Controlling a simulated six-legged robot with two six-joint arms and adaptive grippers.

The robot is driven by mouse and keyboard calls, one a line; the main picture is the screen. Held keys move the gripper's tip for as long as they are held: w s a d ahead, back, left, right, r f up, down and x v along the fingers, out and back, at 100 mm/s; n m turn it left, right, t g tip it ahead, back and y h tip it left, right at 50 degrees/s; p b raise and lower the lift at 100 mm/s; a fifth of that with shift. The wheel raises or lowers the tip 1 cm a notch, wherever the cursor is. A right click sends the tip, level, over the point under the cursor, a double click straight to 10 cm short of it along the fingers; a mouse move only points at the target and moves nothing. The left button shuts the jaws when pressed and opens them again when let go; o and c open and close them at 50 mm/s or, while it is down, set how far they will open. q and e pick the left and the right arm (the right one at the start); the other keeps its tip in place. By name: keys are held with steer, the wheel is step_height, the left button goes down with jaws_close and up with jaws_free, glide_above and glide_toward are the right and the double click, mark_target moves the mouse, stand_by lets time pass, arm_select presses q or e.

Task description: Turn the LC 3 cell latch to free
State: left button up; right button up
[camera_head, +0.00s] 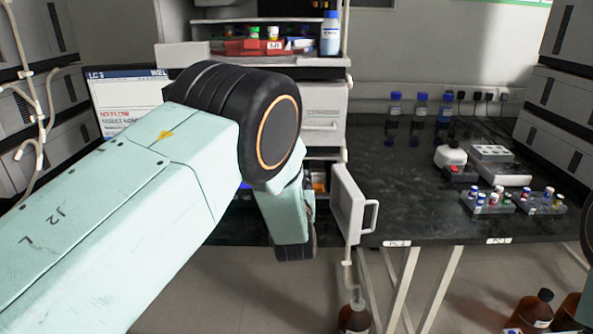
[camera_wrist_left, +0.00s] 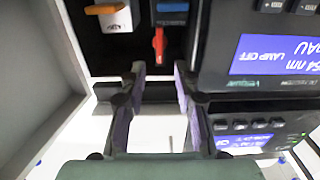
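A red lever (camera_wrist_left: 158,45) hangs from a blue-topped fitting (camera_wrist_left: 172,12) inside a dark bay in the left wrist view; it looks like the cell latch, though no label is readable. My left gripper (camera_wrist_left: 160,72) is open. Its two dark fingers point at the lever, which shows between and just beyond the fingertips; I see no contact. In the head view my left arm covers the LC 3 stack's middle, hiding the lever and fingertips. The monitor marked LC 3 (camera_head: 120,112) is partly visible behind the arm. My right gripper is not in view.
An open grey door with a handle (camera_head: 348,205) stands right of my left wrist. An orange-topped white part (camera_wrist_left: 108,12) is left of the lever. A module with a blue "LAMP OFF" display (camera_wrist_left: 265,55) is close on the right. Vial racks (camera_head: 487,202) stand on the bench.

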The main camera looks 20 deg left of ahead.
arm_select(q)
steer(key=x, duration=0.4)
steer(key=shift+f+b, duration=0.3)
steer(key=shift+b, duration=0.05)
steer(key=shift+w+a+r, duration=0.15)
steer(key=shift+w+r, duration=0.1)
steer(key=shift+w, duration=0.15)
steer(key=shift+w+f, duration=0.1)
steer(key=shift+w, duration=0.05)
jaws_close()
